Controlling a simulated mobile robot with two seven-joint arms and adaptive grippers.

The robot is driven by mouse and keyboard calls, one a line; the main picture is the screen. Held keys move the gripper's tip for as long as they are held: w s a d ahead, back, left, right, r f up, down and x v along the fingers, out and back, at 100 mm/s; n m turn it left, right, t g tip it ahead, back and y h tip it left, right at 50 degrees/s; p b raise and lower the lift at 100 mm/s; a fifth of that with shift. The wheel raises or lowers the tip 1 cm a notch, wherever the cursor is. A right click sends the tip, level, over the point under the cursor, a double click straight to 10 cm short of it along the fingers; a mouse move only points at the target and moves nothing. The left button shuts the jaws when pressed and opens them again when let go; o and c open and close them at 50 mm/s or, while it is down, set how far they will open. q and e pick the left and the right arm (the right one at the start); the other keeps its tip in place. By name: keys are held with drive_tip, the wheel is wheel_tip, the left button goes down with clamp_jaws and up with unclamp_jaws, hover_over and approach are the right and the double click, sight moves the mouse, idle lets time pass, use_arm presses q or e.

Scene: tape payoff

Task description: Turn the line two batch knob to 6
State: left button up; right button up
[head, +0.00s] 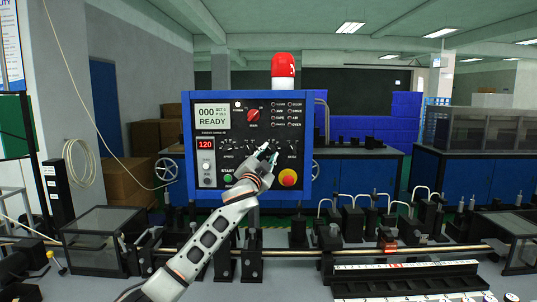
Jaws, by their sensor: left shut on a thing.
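The blue-framed control panel (250,108) stands upright in the middle of the head view. A row of black knobs runs across its lower half, with a left knob (228,145) and a right knob (292,146) in clear sight. My left gripper (268,151) reaches up from below and is shut on a small knob between these two. The gripper hides most of that knob, so its pointer and setting cannot be read. The label of the held knob is too small to read. My right gripper is not in view.
The panel also has a screen reading 000 and READY (212,114), a red rotary switch (253,115), a green start button (228,178) and a red stop button (288,177). A red beacon (283,65) sits on top. Machine rails and brackets (400,250) fill the foreground.

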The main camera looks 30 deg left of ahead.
use_arm(q)
drive_tip(key=shift+f, duration=0.1)
drive_tip(key=o, duration=1.1)
drive_tip(key=shift+s+d, duration=0.1)
drive_tip(key=shift+s, duration=0.05)
drive_tip(key=v, duration=1.1)
drive_tip(key=shift+s, duration=0.35)
drive_tip(key=shift+f, duration=0.15)
